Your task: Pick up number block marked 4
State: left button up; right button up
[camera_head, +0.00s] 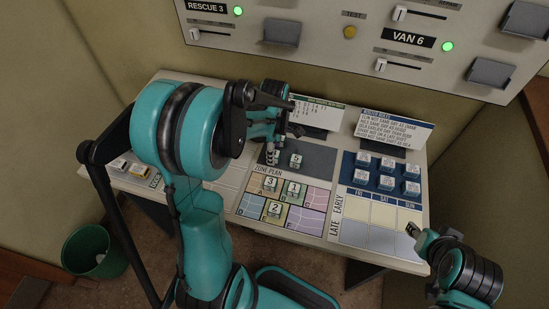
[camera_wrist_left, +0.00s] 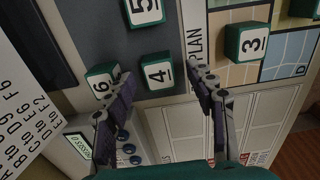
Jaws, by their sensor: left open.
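The block marked 4 (camera_wrist_left: 157,73) is green with a white face, on the dark grey panel. In the left wrist view it lies between and just beyond my left fingertips, apparently untouched. My left gripper (camera_wrist_left: 160,80) is open and empty, with one finger on either side of the block. In the head view my left gripper (camera_head: 276,138) is over the dark panel, and the arm partly hides the blocks under it. My right gripper (camera_head: 413,230) is at the console's right front edge, away from the block; its jaw opening is unclear.
Block 6 (camera_wrist_left: 103,78) is close beside my left finger; block 5 (camera_wrist_left: 143,10) is farther along the panel. Block 3 (camera_wrist_left: 252,43) is on the zone plan, with blocks 1 (camera_head: 293,190) and 2 (camera_head: 275,208). Blue-sided blocks (camera_head: 386,182) stand at the right. Upright cards (camera_head: 395,130) line the back.

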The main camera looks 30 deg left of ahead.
pick_arm(q)
notch_tip(320, 180, down, 2)
jog(key=shift+f, duration=0.1)
jog(key=c, duration=1.1)
